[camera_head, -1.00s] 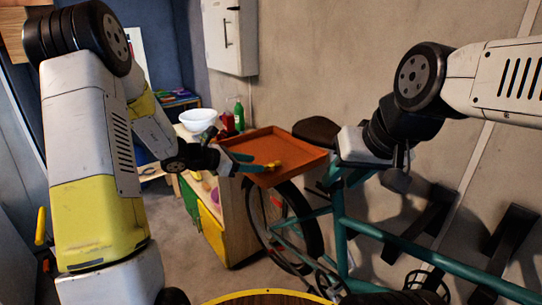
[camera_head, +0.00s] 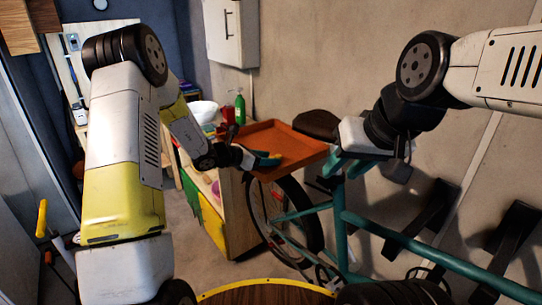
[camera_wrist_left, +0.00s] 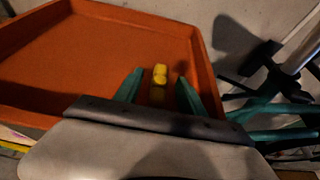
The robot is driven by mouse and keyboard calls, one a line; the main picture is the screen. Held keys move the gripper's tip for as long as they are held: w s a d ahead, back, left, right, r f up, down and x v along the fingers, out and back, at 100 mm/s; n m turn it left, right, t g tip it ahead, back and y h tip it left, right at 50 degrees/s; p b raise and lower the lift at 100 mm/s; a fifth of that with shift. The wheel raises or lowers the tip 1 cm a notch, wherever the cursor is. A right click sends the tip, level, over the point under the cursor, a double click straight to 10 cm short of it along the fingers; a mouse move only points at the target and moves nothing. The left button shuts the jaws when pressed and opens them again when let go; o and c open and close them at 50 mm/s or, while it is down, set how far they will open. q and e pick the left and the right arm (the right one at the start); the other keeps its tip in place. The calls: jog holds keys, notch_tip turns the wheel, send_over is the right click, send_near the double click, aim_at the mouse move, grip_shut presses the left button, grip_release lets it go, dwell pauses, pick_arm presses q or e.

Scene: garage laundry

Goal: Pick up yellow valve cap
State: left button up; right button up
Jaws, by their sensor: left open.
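The yellow valve cap (camera_wrist_left: 160,75) is in the orange tray (camera_wrist_left: 75,48), near the tray's edge, in the left wrist view. My left gripper (camera_wrist_left: 159,88) is open, with one teal finger on each side of the cap. I cannot tell whether either finger touches it. In the head view my left gripper (camera_head: 268,159) reaches over the near left part of the tray (camera_head: 290,138), and the cap is mostly hidden by it. My right gripper (camera_head: 345,150) hangs right of the tray; its fingers blend with the teal bicycle frame, so their opening is unclear.
A teal bicycle (camera_head: 342,225) stands in front of and right of the tray. A wooden cabinet (camera_head: 237,215) is below and left of it. A green bottle (camera_head: 240,108) and a white bowl (camera_head: 203,110) stand behind the left gripper. A wall closes off the back.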

pick_arm(q)
grip_shut()
jog(key=shift+r, duration=0.15)
